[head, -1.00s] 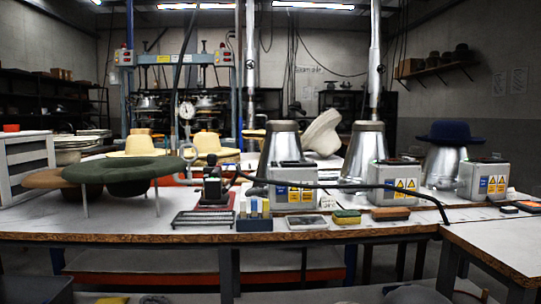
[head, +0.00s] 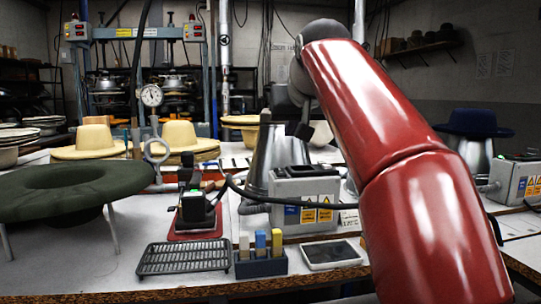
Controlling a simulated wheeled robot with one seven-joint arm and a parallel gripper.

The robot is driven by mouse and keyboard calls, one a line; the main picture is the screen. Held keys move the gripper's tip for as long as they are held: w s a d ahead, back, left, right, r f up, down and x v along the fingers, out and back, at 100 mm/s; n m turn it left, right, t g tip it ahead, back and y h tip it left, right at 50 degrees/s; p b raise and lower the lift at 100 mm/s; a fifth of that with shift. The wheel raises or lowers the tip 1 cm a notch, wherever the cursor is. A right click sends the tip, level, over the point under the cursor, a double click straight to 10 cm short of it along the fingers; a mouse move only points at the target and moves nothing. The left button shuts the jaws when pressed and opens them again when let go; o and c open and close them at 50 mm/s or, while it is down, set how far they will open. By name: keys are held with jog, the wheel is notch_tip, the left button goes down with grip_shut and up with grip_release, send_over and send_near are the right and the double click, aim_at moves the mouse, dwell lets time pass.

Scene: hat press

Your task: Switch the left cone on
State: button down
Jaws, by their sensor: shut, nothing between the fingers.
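The left cone (head: 287,150) is a silver metal cone on the bench, partly hidden by my arm. Its grey control box (head: 305,196) stands in front of it, with blue and yellow warning labels on the front face. Any switch on the box's top is too small to make out. My gripper (head: 303,130) is dark and shut, empty, and appears above the box, in front of the cone's upper part. I see no clear contact with the box. My red arm hides the middle cone and its box.
A black hose (head: 265,202) crosses in front of the box. A blue hat (head: 473,122) sits on the right cone (head: 476,155).

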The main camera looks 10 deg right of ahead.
jog(key=shift+w+r, duration=0.3)
jog(key=shift+w, duration=0.05)
send_over(282, 173)
jog(key=f, duration=0.6)
jog(key=shift+s, duration=0.3)
jog(key=f, duration=0.3)
jog(key=shift+w, duration=0.2)
jog(key=shift+w+f, duration=0.15)
jog(key=shift+f, duration=0.4)
